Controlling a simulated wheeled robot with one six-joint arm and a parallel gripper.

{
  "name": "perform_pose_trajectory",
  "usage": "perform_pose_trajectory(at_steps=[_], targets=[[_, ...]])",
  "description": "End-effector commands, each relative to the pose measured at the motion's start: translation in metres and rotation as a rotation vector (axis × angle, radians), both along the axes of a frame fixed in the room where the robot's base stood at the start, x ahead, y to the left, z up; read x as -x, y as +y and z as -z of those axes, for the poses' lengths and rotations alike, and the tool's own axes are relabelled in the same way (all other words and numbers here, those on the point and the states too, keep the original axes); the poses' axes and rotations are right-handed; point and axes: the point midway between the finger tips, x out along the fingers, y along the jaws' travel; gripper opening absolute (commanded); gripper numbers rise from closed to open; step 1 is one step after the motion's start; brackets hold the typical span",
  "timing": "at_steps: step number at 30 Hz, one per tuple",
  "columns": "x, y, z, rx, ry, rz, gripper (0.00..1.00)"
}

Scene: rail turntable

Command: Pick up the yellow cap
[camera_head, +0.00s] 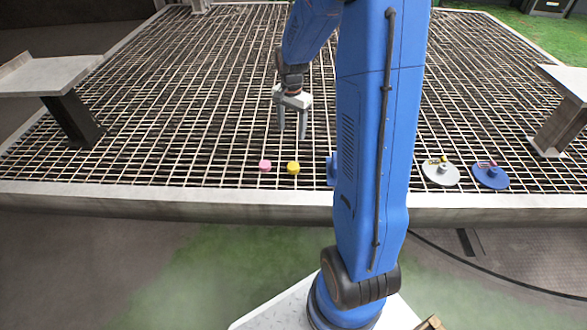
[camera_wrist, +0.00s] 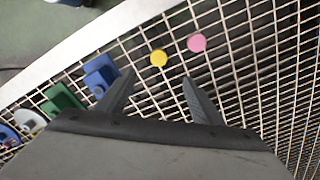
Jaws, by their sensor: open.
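The yellow cap (camera_head: 293,168) is a small round disc on the metal grating, just right of a pink cap (camera_head: 265,166) in the head view. In the wrist view the yellow cap (camera_wrist: 159,58) lies ahead of my fingertips, between their lines, with the pink cap (camera_wrist: 197,42) to its right. My gripper (camera_head: 291,136) is open and empty, pointing down above the grating behind the caps in the head view. Its two dark fingers (camera_wrist: 158,76) show apart in the wrist view. Neither finger appears to touch a cap.
A grey disc (camera_head: 441,174) and a blue disc (camera_head: 491,176), each with small parts on top, lie at the right. A blue block (camera_wrist: 100,74) and a green block (camera_wrist: 62,98) stand left of my fingers in the wrist view. A pale rim (camera_head: 200,195) edges the grating.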

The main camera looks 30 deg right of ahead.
Motion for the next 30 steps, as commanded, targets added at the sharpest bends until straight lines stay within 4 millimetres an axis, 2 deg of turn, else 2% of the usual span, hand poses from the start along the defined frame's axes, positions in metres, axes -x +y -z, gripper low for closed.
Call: perform_pose_trajectory(at_steps=[8, 24, 30], targets=[[-0.008, -0.009, 0.025, -0.006, 0.017, 0.049, 0.60], [-0.007, -0.009, 0.117, -0.005, 0.018, 0.047, 0.60], [-0.007, -0.009, 0.135, -0.005, 0.016, 0.047, 0.60]])
